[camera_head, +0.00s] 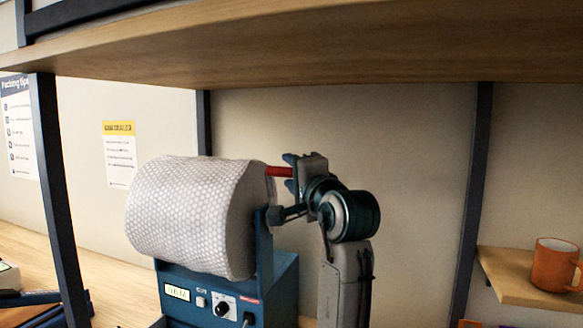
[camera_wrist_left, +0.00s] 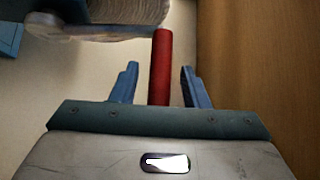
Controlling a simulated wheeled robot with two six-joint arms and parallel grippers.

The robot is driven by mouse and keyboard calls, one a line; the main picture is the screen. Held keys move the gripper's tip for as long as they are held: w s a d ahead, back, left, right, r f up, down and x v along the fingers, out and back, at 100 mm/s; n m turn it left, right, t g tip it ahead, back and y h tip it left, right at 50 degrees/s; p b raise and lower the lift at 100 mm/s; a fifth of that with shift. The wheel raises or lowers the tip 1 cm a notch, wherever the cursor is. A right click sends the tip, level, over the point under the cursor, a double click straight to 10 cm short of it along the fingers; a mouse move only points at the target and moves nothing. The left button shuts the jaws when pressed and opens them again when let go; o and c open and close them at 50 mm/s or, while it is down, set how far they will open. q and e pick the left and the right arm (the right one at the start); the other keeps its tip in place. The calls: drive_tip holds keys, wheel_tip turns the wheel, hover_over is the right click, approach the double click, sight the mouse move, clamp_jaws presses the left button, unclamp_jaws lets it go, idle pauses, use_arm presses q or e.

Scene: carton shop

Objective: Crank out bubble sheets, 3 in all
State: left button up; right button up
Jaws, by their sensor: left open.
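A large roll of white bubble sheet (camera_head: 188,215) is mounted on a blue dispenser machine (camera_head: 275,293) with a small lit display, switches and a knob on its front. A red crank handle (camera_head: 279,171) sticks out at the roll's right side. My left gripper (camera_head: 291,172) is at the handle. In the left wrist view the red handle (camera_wrist_left: 161,68) runs between the two blue fingers (camera_wrist_left: 160,85), with a gap on each side. The gripper is open around it. The roll's end shows at the top of the wrist view (camera_wrist_left: 125,10). My right gripper is not in view.
A wooden shelf (camera_head: 300,45) spans overhead, with dark posts (camera_head: 60,200) at left and right. An orange mug (camera_head: 556,265) stands on a small wooden ledge (camera_head: 510,275) at the right. Posters hang on the back wall. The wooden bench (camera_head: 110,285) left of the machine is partly clear.

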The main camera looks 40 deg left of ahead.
use_arm(q)
drive_tip(key=shift+w+a, duration=0.1)
drive_tip(key=shift+a, duration=0.2)
clamp_jaws()
drive_tip(key=shift+f, duration=0.1)
